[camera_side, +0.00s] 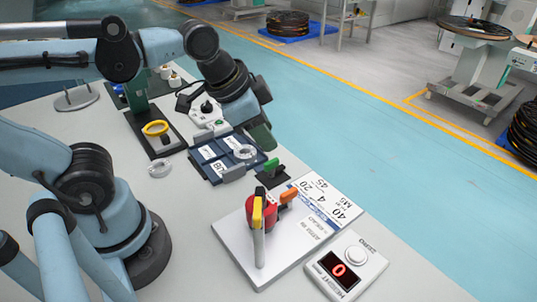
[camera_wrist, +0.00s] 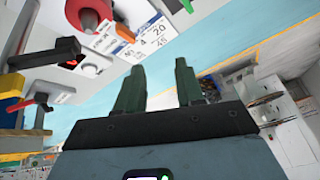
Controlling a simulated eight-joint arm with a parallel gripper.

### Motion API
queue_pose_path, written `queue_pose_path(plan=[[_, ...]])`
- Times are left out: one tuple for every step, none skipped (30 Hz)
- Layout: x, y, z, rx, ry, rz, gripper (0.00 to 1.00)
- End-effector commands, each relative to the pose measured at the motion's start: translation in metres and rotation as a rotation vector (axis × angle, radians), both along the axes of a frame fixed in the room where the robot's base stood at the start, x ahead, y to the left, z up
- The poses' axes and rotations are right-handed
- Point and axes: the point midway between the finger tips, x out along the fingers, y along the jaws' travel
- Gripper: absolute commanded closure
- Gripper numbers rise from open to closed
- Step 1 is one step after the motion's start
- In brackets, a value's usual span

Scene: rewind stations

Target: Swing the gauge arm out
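My gripper (camera_wrist: 158,80) is open and empty, its two dark green fingers apart in the wrist view. In the side view, my gripper (camera_side: 262,137) hangs above the table's far edge, behind a small green handle (camera_side: 271,163) on a black block. Nearer stands a light plate (camera_side: 230,237) carrying a red round part (camera_side: 262,212), a yellow-topped upright (camera_side: 258,214) and an orange-tipped lever (camera_side: 289,195). The red part (camera_wrist: 88,12) and orange tip (camera_wrist: 124,32) also show in the wrist view. I cannot tell for sure which lever is the gauge arm.
A printed card (camera_side: 327,205) lies beside the plate. A box (camera_side: 345,272) with a red 0 display and white button stands at the front.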

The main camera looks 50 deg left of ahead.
Motion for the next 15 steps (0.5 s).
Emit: queue_pose_path(plan=[[-0.004, -0.019, 0.012, 0.053, 0.035, -0.157, 0.63], [-0.007, -0.029, 0.019, 0.089, 0.057, -0.256, 0.63], [-0.013, -0.041, 0.028, 0.134, 0.084, -0.389, 0.63], [-0.017, -0.050, 0.034, 0.166, 0.104, -0.488, 0.63], [-0.023, -0.058, 0.041, 0.198, 0.124, -0.588, 0.63], [-0.030, -0.069, 0.050, 0.239, 0.146, -0.722, 0.63], [-0.036, -0.077, 0.057, 0.269, 0.163, -0.824, 0.63], [-0.042, -0.084, 0.064, 0.296, 0.179, -0.923, 0.63], [-0.051, -0.092, 0.073, 0.331, 0.198, -1.049, 0.63], [-0.057, -0.098, 0.079, 0.354, 0.211, -1.140, 0.63], [-0.063, -0.103, 0.085, 0.375, 0.223, -1.225, 0.63], [-0.071, -0.109, 0.092, 0.399, 0.237, -1.331, 0.63], [-0.076, -0.112, 0.098, 0.415, 0.245, -1.401, 0.63], [-0.081, -0.115, 0.102, 0.429, 0.254, -1.465, 0.63], [-0.087, -0.118, 0.107, 0.444, 0.263, -1.537, 0.63]])
